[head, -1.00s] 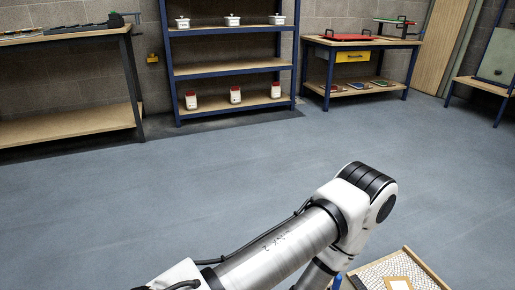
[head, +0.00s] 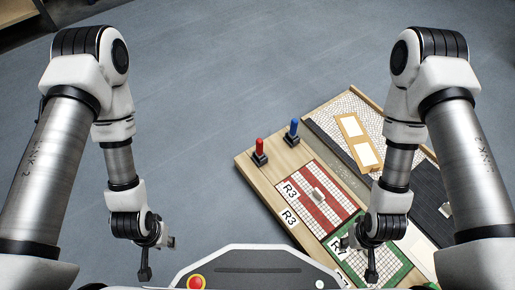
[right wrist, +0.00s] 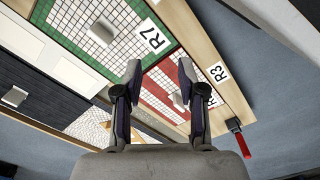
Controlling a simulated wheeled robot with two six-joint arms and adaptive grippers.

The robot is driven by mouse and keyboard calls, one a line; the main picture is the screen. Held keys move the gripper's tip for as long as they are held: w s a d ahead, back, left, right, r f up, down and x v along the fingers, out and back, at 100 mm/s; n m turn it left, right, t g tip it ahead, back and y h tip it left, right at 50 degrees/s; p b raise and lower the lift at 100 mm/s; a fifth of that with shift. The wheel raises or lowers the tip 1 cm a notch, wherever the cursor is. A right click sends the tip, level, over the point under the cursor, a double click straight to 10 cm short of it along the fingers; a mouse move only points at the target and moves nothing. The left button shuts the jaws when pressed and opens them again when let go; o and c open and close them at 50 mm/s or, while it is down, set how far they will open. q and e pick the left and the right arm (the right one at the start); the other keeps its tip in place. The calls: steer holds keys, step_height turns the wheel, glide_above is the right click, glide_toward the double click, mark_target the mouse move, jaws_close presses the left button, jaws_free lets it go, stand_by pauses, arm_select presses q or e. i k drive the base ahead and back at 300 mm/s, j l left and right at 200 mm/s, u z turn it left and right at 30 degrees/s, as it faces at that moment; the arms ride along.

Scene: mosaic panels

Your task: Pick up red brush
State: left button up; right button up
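The red brush (head: 260,151) stands upright, handle up, in a small dark holder near the left corner of the wooden table. Its red handle also shows at the lower right of the right wrist view (right wrist: 241,142). My right gripper (head: 358,259) is over the table's near side, well apart from the brush. In the right wrist view its two fingers (right wrist: 160,72) are spread with nothing between them. My left gripper (head: 158,259) hangs left of the table over the floor; it looks open and empty.
A blue-handled brush (head: 293,131) stands close beside the red one. The table (head: 252,177) carries a red-striped panel (head: 312,181) marked R3, a green-bordered panel (head: 404,268) marked R7 and a mosaic panel (head: 327,117). A pale block lies on the red panel. Floor left of the table is clear.

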mark_target(259, 143)
steer(key=i+j+z, duration=0.2)
steer(key=j, duration=0.35)
steer(key=i+j+z, duration=0.1)
steer(key=j+z, duration=0.15)
steer(key=j, duration=0.35)
steer(key=i+j+z, duration=0.2)
steer(key=j, duration=0.4)
steer(key=k, duration=0.1)
